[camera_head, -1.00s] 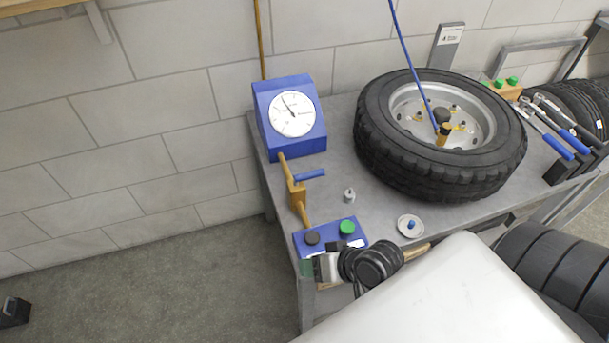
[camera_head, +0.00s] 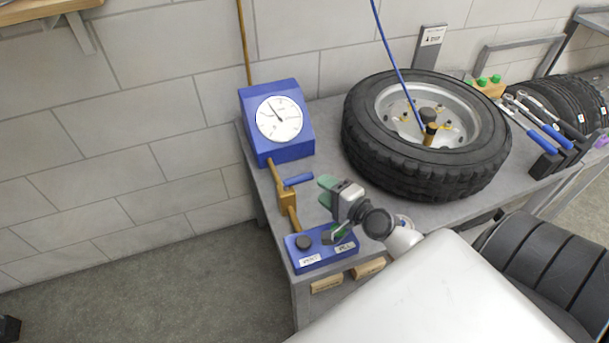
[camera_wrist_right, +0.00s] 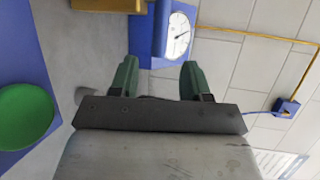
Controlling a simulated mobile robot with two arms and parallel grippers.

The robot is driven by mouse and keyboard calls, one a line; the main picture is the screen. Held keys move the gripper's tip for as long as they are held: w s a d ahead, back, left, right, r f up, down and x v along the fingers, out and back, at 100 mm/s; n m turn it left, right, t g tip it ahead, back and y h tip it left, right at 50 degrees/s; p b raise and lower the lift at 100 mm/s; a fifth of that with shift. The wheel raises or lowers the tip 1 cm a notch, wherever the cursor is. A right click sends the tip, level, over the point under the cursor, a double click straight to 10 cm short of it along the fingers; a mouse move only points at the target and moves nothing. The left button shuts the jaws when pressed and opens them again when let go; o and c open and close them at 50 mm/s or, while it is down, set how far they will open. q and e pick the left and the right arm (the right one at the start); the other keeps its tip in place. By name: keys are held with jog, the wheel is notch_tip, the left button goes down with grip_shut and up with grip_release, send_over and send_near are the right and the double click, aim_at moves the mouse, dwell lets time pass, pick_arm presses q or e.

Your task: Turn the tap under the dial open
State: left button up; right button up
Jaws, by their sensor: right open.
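The dial (camera_head: 279,118) is a white gauge on a blue box at the left end of the bench. The tap (camera_head: 287,198) under it is a brass pipe piece with a blue lever (camera_head: 298,180). The lever points right, across the pipe. My right gripper (camera_head: 329,212) is open and empty, to the right of the tap and apart from it, above the button box. In the right wrist view its green fingers (camera_wrist_right: 157,82) are spread, with the dial (camera_wrist_right: 178,37) beyond and brass at the top edge. My left gripper is out of view.
A blue button box (camera_head: 309,258) sits below the tap, partly covered by my right gripper; its green button (camera_wrist_right: 25,115) shows in the wrist view. A tyre on a rim (camera_head: 380,160) lies to the right. Tools (camera_head: 535,128) stand farther right.

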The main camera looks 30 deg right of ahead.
aim_at(308, 179)
jog(key=x, duration=0.8)
jog(key=shift+s, duration=0.1)
jog(key=shift+c, duration=0.3)
grip_shut()
